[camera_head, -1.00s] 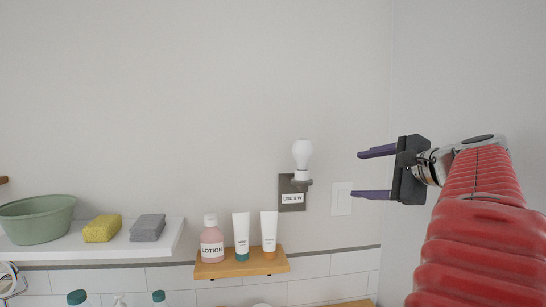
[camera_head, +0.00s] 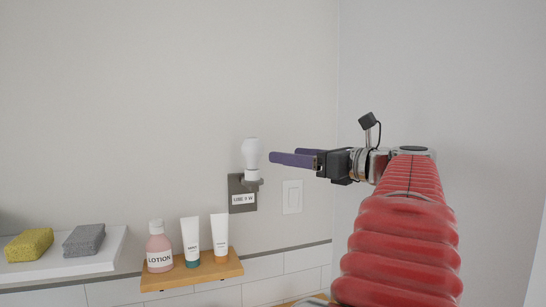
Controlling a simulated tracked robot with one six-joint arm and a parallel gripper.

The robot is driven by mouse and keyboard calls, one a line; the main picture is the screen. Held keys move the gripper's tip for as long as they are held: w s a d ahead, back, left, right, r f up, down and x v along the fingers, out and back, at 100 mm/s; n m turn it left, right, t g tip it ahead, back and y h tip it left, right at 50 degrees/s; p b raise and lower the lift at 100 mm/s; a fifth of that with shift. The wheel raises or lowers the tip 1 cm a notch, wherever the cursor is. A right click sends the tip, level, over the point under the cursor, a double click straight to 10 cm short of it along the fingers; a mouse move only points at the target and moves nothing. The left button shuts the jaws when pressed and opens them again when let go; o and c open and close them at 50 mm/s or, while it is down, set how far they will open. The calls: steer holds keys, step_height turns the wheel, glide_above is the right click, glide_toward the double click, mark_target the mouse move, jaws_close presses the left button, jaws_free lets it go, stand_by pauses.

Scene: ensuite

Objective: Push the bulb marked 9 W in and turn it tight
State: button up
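A white bulb (camera_head: 250,153) stands upright in a wall-mounted holder (camera_head: 251,182) on a dark grey plate. A label on the plate (camera_head: 243,199) appears to read "USE 9 W". No marking on the bulb itself can be read. My gripper (camera_head: 290,156) is to the right of the bulb at about its height, with its purple fingers pointing left towards it. The fingers are apart, one partly behind the other, and nothing shows between them. In the picture the near fingertip is a short gap from the bulb; the depth between them is hard to judge.
A white switch (camera_head: 292,197) is on the wall right of the plate. Below, a wooden shelf (camera_head: 193,272) carries a lotion bottle (camera_head: 159,247) and two white tubes. A white shelf (camera_head: 75,263) at left holds a yellow sponge and a grey one. The wall above is clear.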

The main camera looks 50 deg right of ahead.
mark_target(259, 151)
steer(key=w, duration=1.4)
steer(key=shift+d, duration=0.15)
steer(key=shift+s, duration=0.1)
steer(key=shift+c, duration=0.4)
steer(key=c, duration=1.1)
steer(key=shift+c, duration=0.2)
steer(key=shift+m+h, duration=0.3)
steer(key=shift+h, duration=0.1)
